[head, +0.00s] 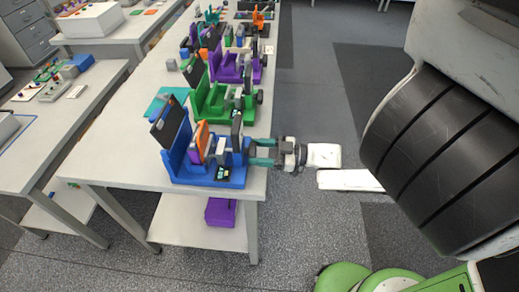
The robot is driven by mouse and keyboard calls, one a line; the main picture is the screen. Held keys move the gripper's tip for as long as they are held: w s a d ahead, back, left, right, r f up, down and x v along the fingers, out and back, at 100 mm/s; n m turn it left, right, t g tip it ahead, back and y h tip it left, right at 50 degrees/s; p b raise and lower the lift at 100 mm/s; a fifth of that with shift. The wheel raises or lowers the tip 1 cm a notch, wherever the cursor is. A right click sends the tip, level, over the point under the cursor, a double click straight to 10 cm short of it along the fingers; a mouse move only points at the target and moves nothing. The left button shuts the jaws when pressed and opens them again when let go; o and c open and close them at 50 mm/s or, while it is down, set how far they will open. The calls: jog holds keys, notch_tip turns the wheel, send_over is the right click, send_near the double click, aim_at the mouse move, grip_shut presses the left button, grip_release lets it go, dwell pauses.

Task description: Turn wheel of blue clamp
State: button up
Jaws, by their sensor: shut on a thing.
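The blue clamp (208,174) stands at the near right corner of the long white table, with orange, white and dark plates upright in it. My gripper (254,152) reaches in from the right at the clamp's right end, over the table's edge. Its teal fingers are shut on the clamp's wheel, which is mostly hidden between and behind them at this size. The wheel's turn angle cannot be made out.
A green clamp (208,104) and a purple clamp (222,73) stand behind the blue one, close together. A purple block (221,212) lies on the shelf below. Side tables with parts stand at the left. The floor right of the table is open.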

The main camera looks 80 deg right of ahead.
jog(key=m, duration=0.3)
jog(key=shift+m+p, duration=0.35)
jog(key=shift+m, duration=0.05)
jog(key=shift+f+m, duration=0.15)
jog(key=shift+m, duration=1.55)
jog(key=shift+a+p, duration=0.1)
jog(key=shift+p, duration=0.2)
jog(key=o, duration=1.1)
jog(key=shift+c, duration=0.2)
jog(key=shift+s, duration=0.1)
jog(key=s+b, duration=0.3)
jog(key=s, duration=0.7)
jog(key=shift+s+d, duration=0.35)
jog(key=shift+d, duration=0.05)
